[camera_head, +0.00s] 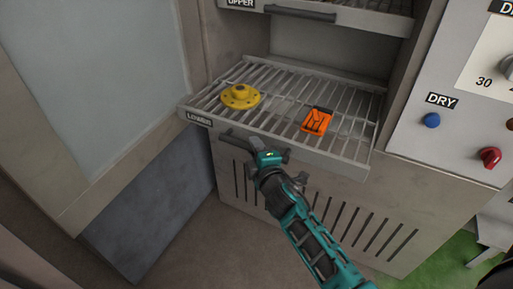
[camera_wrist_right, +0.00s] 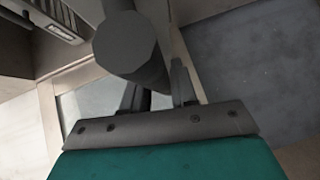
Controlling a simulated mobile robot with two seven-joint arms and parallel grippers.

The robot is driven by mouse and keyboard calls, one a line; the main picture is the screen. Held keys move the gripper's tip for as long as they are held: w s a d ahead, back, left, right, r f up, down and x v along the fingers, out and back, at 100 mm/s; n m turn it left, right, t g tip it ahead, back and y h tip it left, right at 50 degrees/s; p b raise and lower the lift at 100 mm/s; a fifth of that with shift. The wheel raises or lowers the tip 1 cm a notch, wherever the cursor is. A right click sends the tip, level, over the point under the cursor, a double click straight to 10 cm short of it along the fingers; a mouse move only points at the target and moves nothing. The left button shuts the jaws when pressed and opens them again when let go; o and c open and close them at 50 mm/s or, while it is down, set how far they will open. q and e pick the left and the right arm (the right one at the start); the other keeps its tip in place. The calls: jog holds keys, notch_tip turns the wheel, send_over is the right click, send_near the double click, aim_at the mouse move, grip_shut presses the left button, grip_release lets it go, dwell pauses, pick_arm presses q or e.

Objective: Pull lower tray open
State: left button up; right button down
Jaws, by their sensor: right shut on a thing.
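The lower tray (camera_head: 281,147) is a wire rack with a front lip labelled LOWER, and it sticks out from the cabinet opening. A dark bar handle (camera_head: 232,140) runs along its front. My right gripper (camera_head: 258,146) is at the handle, shut on it. In the right wrist view the thick grey handle bar (camera_wrist_right: 125,45) passes close in front of the fingers (camera_wrist_right: 160,95). A yellow flanged disc (camera_head: 240,97) and an orange bracket-like part (camera_head: 316,121) lie on the lower tray. My left gripper is not in view.
The upper tray (camera_head: 345,14) with its own dark handle is above. A control panel with a DRY label, blue button (camera_head: 432,120) and red knob (camera_head: 490,157) is at right. A glazed panel (camera_head: 100,75) stands at left. The floor in front is clear.

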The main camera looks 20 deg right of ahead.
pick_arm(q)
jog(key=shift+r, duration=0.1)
pick_arm(e)
jog(key=c, duration=1)
grip_release()
jog(key=shift+s, duration=0.15)
pick_arm(q)
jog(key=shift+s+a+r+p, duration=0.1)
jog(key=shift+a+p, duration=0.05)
jog(key=shift+p, duration=0.2)
pick_arm(e)
jog(key=s, duration=0.4)
jog(key=s+r, duration=0.1)
jog(key=s, duration=0.7)
jog(key=shift+s+a+r, duration=0.25)
jog(key=shift+a+r, duration=0.15)
